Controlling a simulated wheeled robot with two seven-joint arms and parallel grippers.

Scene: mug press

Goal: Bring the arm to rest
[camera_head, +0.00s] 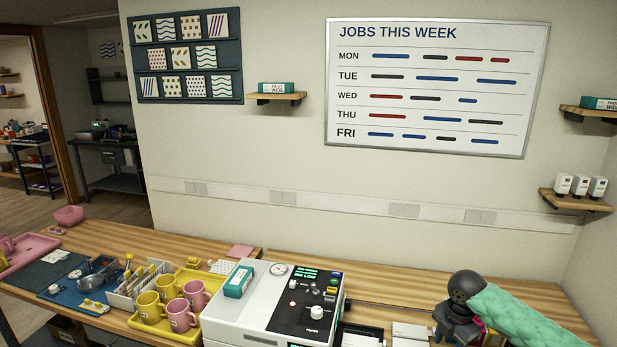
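My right arm comes in at the lower right, with a mint-green link and a dark round joint. Below that joint is a dark part that appears to be my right gripper (455,325), low over the right part of the bench. Its fingers cannot be made out, so I cannot tell whether it is open, shut or holding anything. A small magenta piece shows beside it, partly hidden by the arm. My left gripper is not in view. The white press machine (235,318), with a black control panel, stands left of the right arm, apart from it.
Yellow and pink mugs (181,314) stand on a yellow tray (150,324) left of the machine. A blue mat (68,295) with tools lies farther left. White flat items (411,334) lie between machine and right arm. Bare wood (385,284) lies behind the machine.

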